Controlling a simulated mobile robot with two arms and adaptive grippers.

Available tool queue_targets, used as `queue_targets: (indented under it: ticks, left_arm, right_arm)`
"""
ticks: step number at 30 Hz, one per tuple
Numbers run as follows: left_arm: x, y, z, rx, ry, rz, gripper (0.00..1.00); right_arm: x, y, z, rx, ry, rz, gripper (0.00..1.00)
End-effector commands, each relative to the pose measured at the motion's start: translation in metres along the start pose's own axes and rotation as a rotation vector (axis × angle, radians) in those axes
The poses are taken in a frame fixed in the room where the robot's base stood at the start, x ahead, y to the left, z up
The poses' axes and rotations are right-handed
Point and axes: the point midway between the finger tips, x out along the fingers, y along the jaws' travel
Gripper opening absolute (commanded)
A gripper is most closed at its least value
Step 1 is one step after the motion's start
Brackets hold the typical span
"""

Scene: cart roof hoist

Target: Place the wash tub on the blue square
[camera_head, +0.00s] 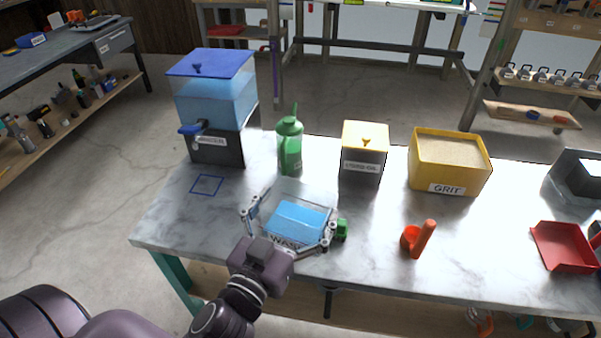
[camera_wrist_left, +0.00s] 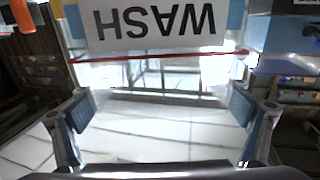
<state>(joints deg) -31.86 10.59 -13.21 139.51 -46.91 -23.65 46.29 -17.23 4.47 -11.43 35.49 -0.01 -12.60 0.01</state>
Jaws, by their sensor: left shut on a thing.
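The wash tub (camera_head: 296,222) is a clear tub with blue contents and a WASH label, near the front of the marble-topped table. In the left wrist view, its white label (camera_wrist_left: 155,22) appears upside down at the top. My left gripper (camera_head: 290,217) is shut on the tub, one finger at each side. I cannot tell whether the tub touches the table. The blue square (camera_head: 207,185) is an empty blue outline on the tabletop, left of and farther back than the tub. My right gripper is not in view.
A blue-lidded dispenser (camera_head: 214,105) stands behind the square. A green bottle (camera_head: 290,147), yellow-topped box (camera_head: 364,152) and grit bin (camera_head: 449,162) line the back. A small green object (camera_head: 342,229), orange scoop (camera_head: 417,240) and red dustpan (camera_head: 565,247) lie right.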

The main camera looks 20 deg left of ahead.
Motion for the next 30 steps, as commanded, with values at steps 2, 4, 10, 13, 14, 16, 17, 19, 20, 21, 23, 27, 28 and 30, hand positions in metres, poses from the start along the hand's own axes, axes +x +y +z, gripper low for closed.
queue_targets:
  ticks: [2,4,10,13,14,16,17,19,20,21,23,27,28,30]
  left_arm:
    - [0.009,-0.012,-0.005,0.008,0.008,-0.017,0.57]
    - [0.021,-0.03,-0.011,0.013,0.01,-0.043,0.57]
    - [0.058,-0.092,-0.036,0.015,0.009,-0.134,0.57]
    - [0.07,-0.114,-0.048,0.009,0.007,-0.167,0.57]
    - [0.072,-0.119,-0.051,0.007,0.008,-0.173,0.57]
    - [0.076,-0.128,-0.056,0.004,0.006,-0.186,0.57]
    - [0.077,-0.13,-0.058,0.004,0.006,-0.189,0.57]
    - [0.078,-0.133,-0.059,0.002,0.003,-0.193,0.57]
    - [0.078,-0.133,-0.059,0.001,0.003,-0.194,0.57]
    - [0.078,-0.134,-0.059,0.001,0.002,-0.194,0.57]
    - [0.078,-0.133,-0.059,0.001,0.002,-0.194,0.57]
    - [0.078,-0.133,-0.057,0.001,0.002,-0.194,0.57]
    - [0.078,-0.133,-0.055,0.001,0.001,-0.194,0.57]
    - [0.078,-0.134,-0.046,-0.001,-0.002,-0.196,0.57]
  right_arm:
    - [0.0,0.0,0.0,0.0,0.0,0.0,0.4]
    - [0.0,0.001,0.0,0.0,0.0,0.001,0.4]
    - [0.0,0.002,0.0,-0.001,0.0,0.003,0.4]
    - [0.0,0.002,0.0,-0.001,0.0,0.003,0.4]
    - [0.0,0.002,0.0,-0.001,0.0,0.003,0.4]
    - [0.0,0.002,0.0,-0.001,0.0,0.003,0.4]
    - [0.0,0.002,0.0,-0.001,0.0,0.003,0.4]
    - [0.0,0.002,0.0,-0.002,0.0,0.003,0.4]
    - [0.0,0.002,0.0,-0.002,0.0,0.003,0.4]
    - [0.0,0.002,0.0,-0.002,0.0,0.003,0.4]
    - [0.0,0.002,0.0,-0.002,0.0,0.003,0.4]
    - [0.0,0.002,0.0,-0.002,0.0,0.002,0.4]
    - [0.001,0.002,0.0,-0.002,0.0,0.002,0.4]
    - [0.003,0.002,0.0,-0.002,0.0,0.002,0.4]
